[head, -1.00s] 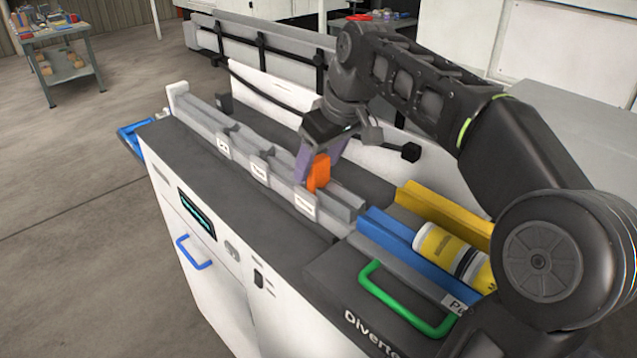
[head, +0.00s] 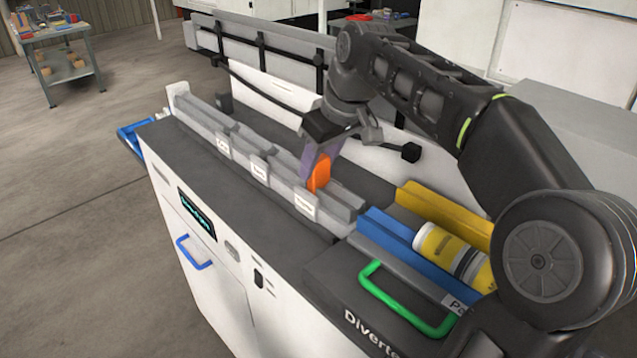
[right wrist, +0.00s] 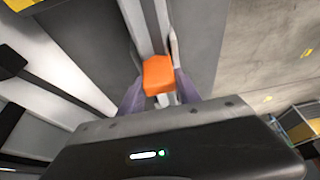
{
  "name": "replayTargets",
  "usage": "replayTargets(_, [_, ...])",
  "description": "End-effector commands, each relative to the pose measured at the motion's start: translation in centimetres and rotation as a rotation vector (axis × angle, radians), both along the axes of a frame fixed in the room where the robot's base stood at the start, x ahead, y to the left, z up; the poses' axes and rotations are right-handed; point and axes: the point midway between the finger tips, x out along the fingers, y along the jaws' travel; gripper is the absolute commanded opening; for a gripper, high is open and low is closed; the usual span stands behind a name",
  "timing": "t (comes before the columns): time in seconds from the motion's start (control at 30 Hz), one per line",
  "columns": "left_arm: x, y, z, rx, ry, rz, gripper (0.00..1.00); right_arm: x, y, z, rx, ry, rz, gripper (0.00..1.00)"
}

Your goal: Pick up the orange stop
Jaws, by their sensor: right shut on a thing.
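The orange stop (head: 319,174) is at the grey channel on top of the white machine, near the channel's right end. My right gripper (head: 317,168) comes down from above with its purple fingers on the stop. In the right wrist view the stop (right wrist: 158,75) sits between the two fingers of the right gripper (right wrist: 159,88), which is shut on it. I cannot tell whether the stop's lower end still touches the channel (head: 240,150). My left gripper is not in view.
A blue trough (head: 385,238) and a yellow trough (head: 445,212) lie to the right, with a yellow-and-white cylinder (head: 452,252) at the blue one. A green handle (head: 405,318) is in front. A white panel (head: 275,98) stands behind the channel.

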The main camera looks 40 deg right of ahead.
Motion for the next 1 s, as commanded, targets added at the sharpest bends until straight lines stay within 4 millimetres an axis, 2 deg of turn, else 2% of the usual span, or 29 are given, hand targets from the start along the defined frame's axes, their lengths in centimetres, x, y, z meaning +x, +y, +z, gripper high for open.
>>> replayTargets(0.27, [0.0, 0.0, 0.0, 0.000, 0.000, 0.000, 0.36, 0.0, 0.0, 0.1, 0.000, -0.001, 0.000, 0.00])
replayTargets(0.43, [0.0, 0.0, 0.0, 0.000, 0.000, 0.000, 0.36, 0.1, 0.0, 1.0, -0.001, -0.003, 0.001, 0.00])
replayTargets(0.67, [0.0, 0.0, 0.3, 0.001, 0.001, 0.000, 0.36, 0.1, 0.0, 5.0, 0.000, -0.004, 0.002, 0.00])
replayTargets(0.7, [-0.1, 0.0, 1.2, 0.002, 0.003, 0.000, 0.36, 0.1, 0.0, 6.3, 0.000, -0.003, 0.001, 0.00])
replayTargets(0.8, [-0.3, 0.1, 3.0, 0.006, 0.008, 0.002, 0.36, 0.0, 0.0, 8.1, 0.000, 0.000, 0.000, 0.00])
replayTargets(1.0, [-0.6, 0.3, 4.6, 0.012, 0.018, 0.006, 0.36, 0.0, 0.0, 10.0, 0.000, 0.000, -0.001, 0.00])
